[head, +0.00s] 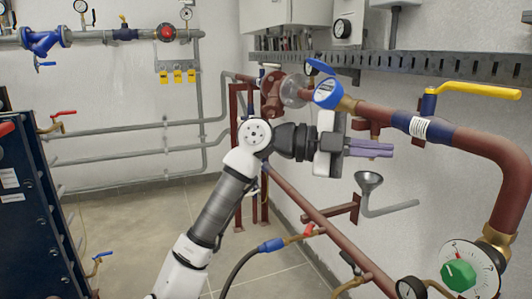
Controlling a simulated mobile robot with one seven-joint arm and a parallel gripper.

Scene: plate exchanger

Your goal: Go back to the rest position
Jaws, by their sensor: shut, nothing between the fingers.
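My gripper (370,148) is near the middle right of the head view, at the end of my raised white and black arm. Its purple-grey fingers point to the right and lie together, with nothing between them. It appears just below the brown pipe (378,112) and the blue-rimmed meter (328,93) on the right wall. I cannot tell how far the fingers are from the pipe, but no contact shows.
A yellow-handled valve (475,90) sits on the brown pipe at right. A grey funnel (369,180) hangs below my gripper. A green knob (459,275) is at lower right. A dark plate exchanger (30,215) stands at left. Floor (130,235) between is clear.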

